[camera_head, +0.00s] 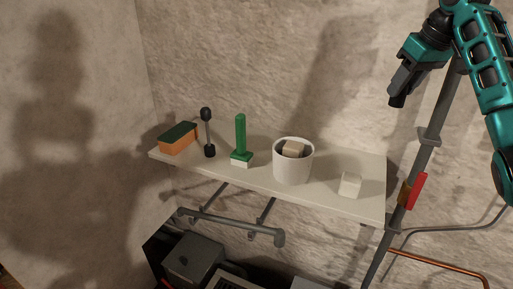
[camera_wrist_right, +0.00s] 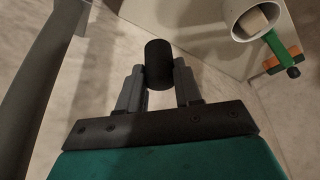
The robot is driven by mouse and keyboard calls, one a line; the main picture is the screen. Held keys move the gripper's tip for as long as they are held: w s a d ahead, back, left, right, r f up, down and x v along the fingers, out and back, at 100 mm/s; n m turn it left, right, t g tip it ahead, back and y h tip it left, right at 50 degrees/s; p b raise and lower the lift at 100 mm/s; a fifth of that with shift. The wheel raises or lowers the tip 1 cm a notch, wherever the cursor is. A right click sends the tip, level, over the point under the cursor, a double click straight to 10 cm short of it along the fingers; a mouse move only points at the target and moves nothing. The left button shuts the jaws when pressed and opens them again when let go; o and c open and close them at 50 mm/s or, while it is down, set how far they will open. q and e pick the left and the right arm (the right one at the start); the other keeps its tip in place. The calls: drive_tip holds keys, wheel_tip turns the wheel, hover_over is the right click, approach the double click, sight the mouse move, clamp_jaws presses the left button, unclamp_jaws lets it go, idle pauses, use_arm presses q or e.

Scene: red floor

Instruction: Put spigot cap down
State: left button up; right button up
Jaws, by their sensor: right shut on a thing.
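The spigot cap (camera_wrist_right: 159,63) is a short black cylinder. In the right wrist view it sits between the two grey fingers of my right gripper (camera_wrist_right: 158,80), which is shut on it. In the head view my right gripper (camera_head: 401,88) is at the upper right, in the air above the right end of the white shelf (camera_head: 325,197). The cap shows there as a small dark end (camera_head: 397,101) at the fingertips, apart from the shelf. My left gripper is not in view.
The shelf bears a sponge (camera_head: 177,139), a black-ended grey rod (camera_head: 208,133), a green-handled brush (camera_head: 240,141), a white pot (camera_head: 292,165) with a beige block inside, and a white cube (camera_head: 350,184).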

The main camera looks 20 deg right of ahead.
drive_tip(key=shift+w, duration=0.55)
drive_tip(key=shift+s, duration=0.1)
drive_tip(key=shift+s+f, duration=0.15)
drive_tip(key=shift+f, duration=0.1)
wheel_tip(320, 180, down, 15)
drive_tip(key=shift+f, duration=0.2)
wheel_tip(320, 180, down, 4)
drive_tip(key=shift+f, duration=0.1)
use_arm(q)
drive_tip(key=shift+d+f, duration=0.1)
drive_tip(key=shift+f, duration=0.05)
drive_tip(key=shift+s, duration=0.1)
